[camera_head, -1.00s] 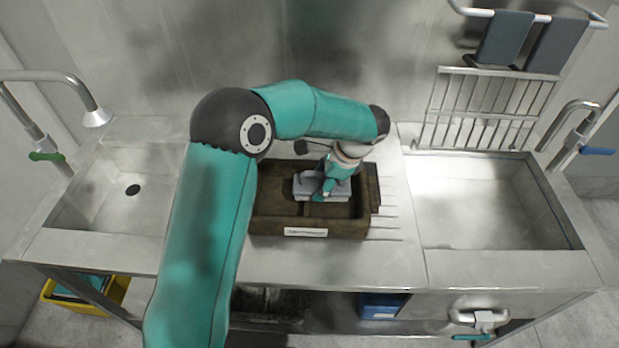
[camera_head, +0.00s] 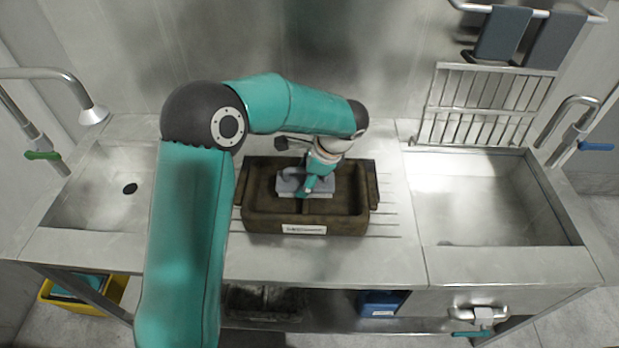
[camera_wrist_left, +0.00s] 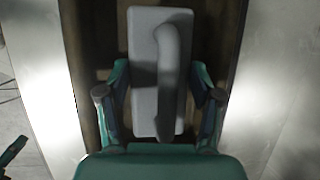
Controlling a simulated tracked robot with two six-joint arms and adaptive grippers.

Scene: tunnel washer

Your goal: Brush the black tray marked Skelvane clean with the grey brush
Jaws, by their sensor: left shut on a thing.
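The dark tray (camera_head: 345,222) sits on the steel counter between the two sinks, its surface brownish and dirty-looking. A white label on its front wall is too small to read. My left gripper (camera_head: 313,184) reaches down inside the tray and is shut on the grey brush (camera_head: 289,186), a flat block with a raised handle. In the left wrist view the brush (camera_wrist_left: 143,75) lies between the two fingers (camera_wrist_left: 160,100), with the tray (camera_wrist_left: 226,50) around it. The brush's underside and the tray floor beneath it are hidden. My right gripper is not in view.
A left sink (camera_head: 95,205) and a right sink (camera_head: 490,200) flank the counter, each with a tap. A steel rack (camera_head: 485,105) stands behind the right sink. Below are a yellow bin (camera_head: 115,295) and a blue box (camera_head: 380,303).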

